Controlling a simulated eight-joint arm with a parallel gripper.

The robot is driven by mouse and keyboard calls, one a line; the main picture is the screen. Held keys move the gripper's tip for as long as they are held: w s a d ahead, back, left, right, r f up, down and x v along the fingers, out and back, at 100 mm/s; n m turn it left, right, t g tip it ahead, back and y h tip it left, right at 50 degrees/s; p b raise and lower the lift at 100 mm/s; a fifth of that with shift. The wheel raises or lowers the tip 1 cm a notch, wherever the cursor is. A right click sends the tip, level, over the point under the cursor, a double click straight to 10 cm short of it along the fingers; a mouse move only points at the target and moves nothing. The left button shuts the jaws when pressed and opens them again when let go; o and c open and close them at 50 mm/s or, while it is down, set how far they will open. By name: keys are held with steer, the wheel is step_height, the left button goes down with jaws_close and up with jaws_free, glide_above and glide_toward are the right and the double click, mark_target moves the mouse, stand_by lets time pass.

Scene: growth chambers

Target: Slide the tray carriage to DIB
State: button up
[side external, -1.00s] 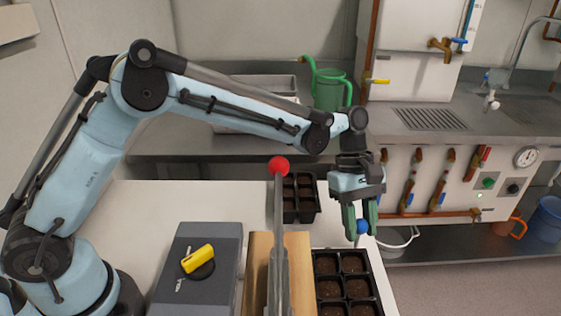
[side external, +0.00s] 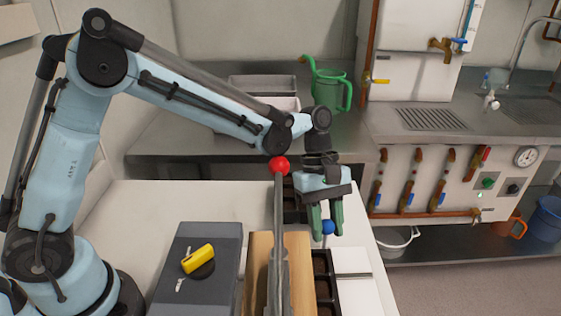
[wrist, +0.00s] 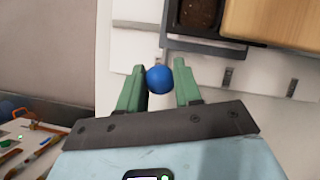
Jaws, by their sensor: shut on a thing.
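My gripper (side external: 326,230) has its green fingers shut on a blue ball knob (side external: 329,227) at the right side of the work table. In the wrist view the knob (wrist: 160,79) sits between the fingertips. A black tray (side external: 324,284) with dark soil cells lies beside the wooden board (side external: 261,262), partly hidden by it. In the wrist view the tray's grey edge (wrist: 204,45) is just beyond the knob, and the wooden board (wrist: 272,22) covers part of it. I cannot read any DIB label.
A grey upright lever with a red ball (side external: 279,166) stands in front of the board. A grey box with a yellow handle (side external: 198,259) is to the left. A white strip (side external: 352,266) lies bare right of the tray. Another black tray is behind my gripper.

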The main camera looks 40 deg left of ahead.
steer(key=shift+s+a, duration=1.3)
steer(key=shift+a, duration=0.1)
steer(key=o, duration=0.7)
